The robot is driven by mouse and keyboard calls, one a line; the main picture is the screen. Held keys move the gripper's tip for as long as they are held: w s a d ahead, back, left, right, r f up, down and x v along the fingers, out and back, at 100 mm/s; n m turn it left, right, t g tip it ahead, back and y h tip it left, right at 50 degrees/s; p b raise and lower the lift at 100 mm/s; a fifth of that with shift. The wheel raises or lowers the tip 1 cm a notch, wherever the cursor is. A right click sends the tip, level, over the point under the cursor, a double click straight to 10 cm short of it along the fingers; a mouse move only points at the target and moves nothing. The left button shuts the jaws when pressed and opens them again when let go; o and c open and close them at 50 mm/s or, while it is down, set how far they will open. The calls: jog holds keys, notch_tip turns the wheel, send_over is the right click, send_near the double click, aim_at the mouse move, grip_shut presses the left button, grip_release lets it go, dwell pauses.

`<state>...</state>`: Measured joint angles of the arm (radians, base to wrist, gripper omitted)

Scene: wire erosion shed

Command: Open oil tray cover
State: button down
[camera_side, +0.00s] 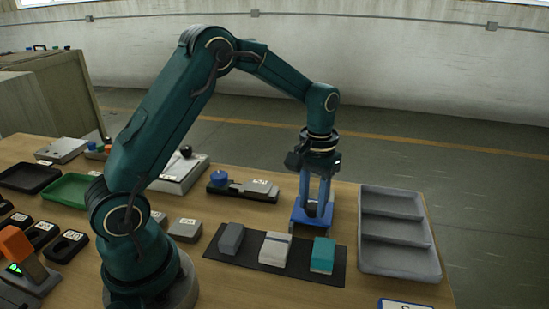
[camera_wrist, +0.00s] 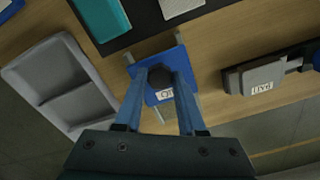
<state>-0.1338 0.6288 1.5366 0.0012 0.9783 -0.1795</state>
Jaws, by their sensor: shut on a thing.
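The oil tray cover is a small blue plate (camera_side: 298,219) with a dark round knob, just left of the grey compartment tray in the side view. In the wrist view the blue cover (camera_wrist: 153,98) carries a white label, partly readable as "OI", and the dark knob (camera_wrist: 172,70) stands on it. My gripper (camera_side: 318,203) points straight down over the cover. Its two blue fingers (camera_wrist: 163,78) are shut on the knob from both sides. Grey edges show beside the blue plate in the wrist view. I cannot tell whether the cover is raised.
A grey compartment tray (camera_side: 437,268) stands close on the right. A black mat (camera_side: 213,245) with grey, white and teal blocks lies in front. A dark holder (camera_side: 216,190) with a blue knob and grey block lies to the left. Bare wood surrounds the cover.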

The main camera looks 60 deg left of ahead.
aim_at(312, 210)
jog(key=shift+s+d, duration=0.4)
jog(key=shift+d, duration=0.05)
jog(key=c, duration=0.5)
grip_release()
jog(key=shift+r, duration=2.6)
